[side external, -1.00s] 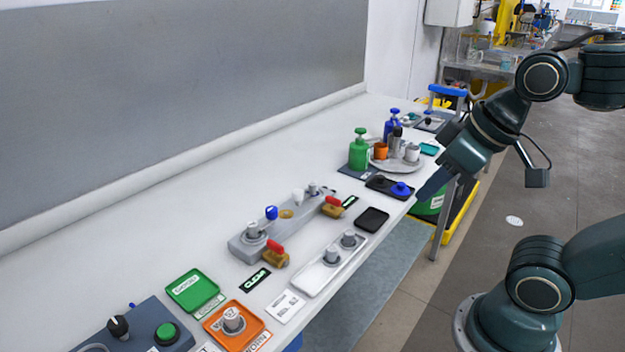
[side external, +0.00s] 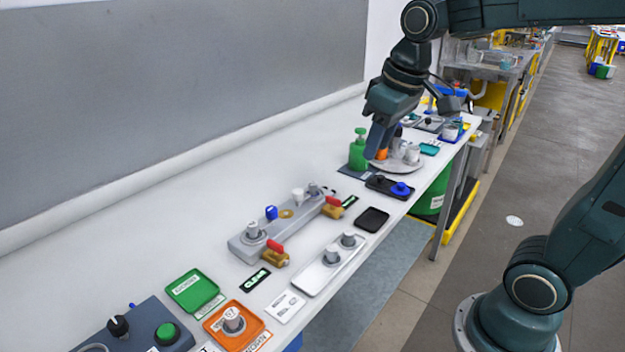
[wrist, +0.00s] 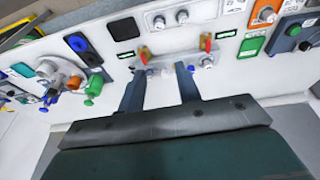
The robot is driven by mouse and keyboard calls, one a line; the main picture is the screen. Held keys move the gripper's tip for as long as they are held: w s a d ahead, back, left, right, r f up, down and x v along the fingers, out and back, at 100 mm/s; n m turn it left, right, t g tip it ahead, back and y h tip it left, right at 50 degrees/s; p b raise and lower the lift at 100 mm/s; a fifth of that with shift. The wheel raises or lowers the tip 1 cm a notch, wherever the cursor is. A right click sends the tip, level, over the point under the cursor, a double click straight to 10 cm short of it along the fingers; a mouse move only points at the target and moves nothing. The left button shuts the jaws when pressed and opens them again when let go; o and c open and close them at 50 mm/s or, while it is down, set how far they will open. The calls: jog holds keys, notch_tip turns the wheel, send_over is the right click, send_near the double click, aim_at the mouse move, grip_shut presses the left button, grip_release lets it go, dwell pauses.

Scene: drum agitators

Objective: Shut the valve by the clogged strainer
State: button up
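Two brass valves with red handles stand along the front of a grey block on the bench. The near valve (side external: 275,255) has a black and green label reading CLEAN (side external: 255,280) beside it. The far valve (side external: 332,208) has a similar label (side external: 350,201), too small to read. In the wrist view the far valve (wrist: 143,55) is at left and the near valve (wrist: 205,43) at right. My gripper (side external: 376,145) hangs above the bench by the green pump bottle, apart from both valves. Its fingers (wrist: 160,83) are spread and empty.
The grey block (side external: 285,225) carries white-capped fittings and a blue knob. A white tray (side external: 312,282) with two grey fittings and a black tray (side external: 372,220) lie in front. A green pump bottle (side external: 358,152) and round tray (side external: 410,164) stand beyond. The bench behind the block is clear.

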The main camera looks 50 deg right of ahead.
jog(key=w+d+f+g, duration=0.2)
jog(key=w+d+f, duration=0.15)
jog(key=w, duration=0.45)
jog(key=g, duration=0.1)
send_over(333, 198)
notch_tip(333, 198, down, 4)
jog(key=shift+d+r, duration=0.1)
jog(key=shift+r, duration=0.05)
notch_tip(333, 198, down, 14)
jog(key=shift+r, duration=0.1)
dwell(0.3)
jog(key=shift+c, duration=0.4)
grip_shut()
